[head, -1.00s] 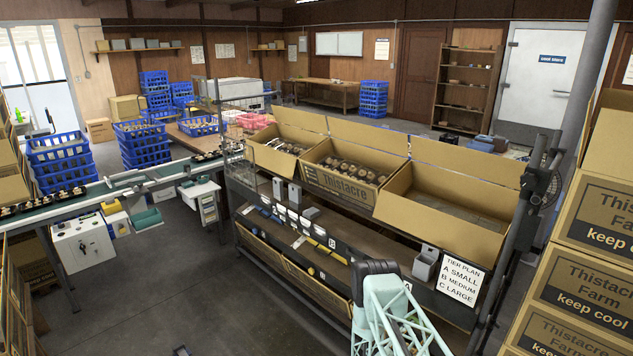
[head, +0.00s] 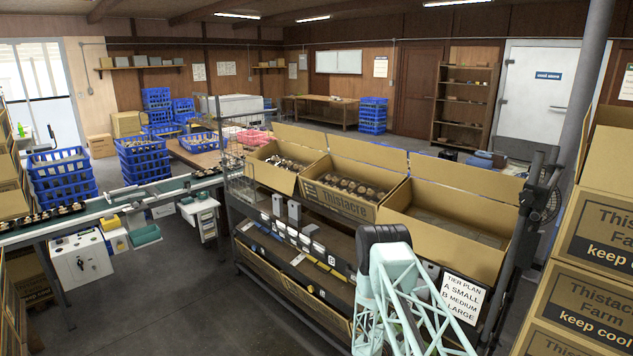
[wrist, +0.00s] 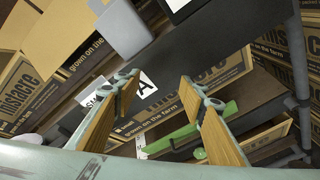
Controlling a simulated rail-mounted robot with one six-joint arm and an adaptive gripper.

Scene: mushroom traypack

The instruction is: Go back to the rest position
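My arm (head: 390,290) rises at the bottom of the head view, in front of the packing rack. My gripper itself is not visible in the head view. In the wrist view my gripper (wrist: 158,88) has its two wood-coloured fingers spread apart with nothing between them. Beyond the fingers are the rack's dark shelf edge, a small label with the letter A (wrist: 147,84) and printed cartons (wrist: 48,84).
On the rack, the left carton (head: 268,178) and middle carton (head: 338,206) hold mushrooms; the right carton (head: 440,228) looks empty. A tier plan sign (head: 448,296) hangs at the front. Stacked cartons (head: 590,230) stand close at right. A conveyor (head: 110,208) runs at left.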

